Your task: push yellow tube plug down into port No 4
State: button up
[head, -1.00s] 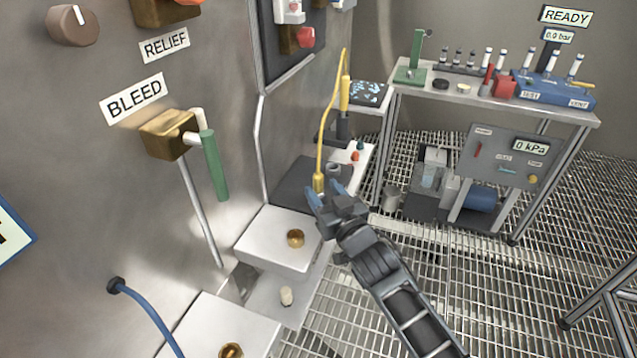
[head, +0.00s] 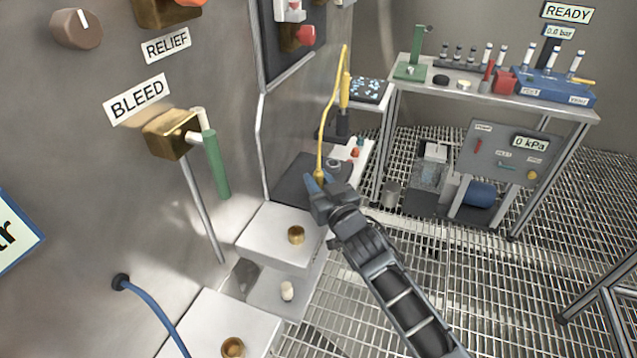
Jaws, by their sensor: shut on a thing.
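The fingers hide the plug's lower end. I cannot read any port number. A brass port (head: 296,235) stands on a white block (head: 265,245) in front and to the left of my gripper, apart from the plug. Another brass port (head: 232,347) is at the bottom edge.
The steel wall carries a brass bleed valve (head: 170,135) with a green handle at left. A blue hose (head: 150,305) comes out lower down. A bench (head: 470,95) with instruments is at the back right. Grating floor lies open at right.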

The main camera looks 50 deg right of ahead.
aim_at(321, 171)
grip_shut()
jog(key=shift+r, duration=0.15)
jog(key=shift+r+p, duration=0.35)
jog(key=shift+r, duration=0.25)
jog(key=r, duration=0.1)
jog(key=r+p, duration=0.1)
jog(key=r, duration=0.1)
jog(key=shift+s+d+r+p, duration=0.1)
jog(key=shift+s+r+p, duration=0.05)
jog(key=shift+s+p, duration=0.15)
jog(key=s+d+r+p, duration=0.2)
jog(key=s+d+r, duration=0.4)
jog(key=s, duration=0.3)
jog(key=w+a+n+y+p, duration=0.2)
jog(key=a+n+y, duration=0.1)
jog(key=a, duration=0.6)
jog(key=w+a+f+n+t+y+p, duration=0.1)
jog(key=w+a+n+y+p, duration=0.2)
jog(key=a+y, duration=0.3)
jog(key=shift+a+f+t, duration=0.3)
jog(key=shift+a, duration=1.4)
jog(key=shift+w+f+b, duration=0.1)
jog(key=shift+f+b, duration=1.95)
jog(key=shift+f, duration=0.85)
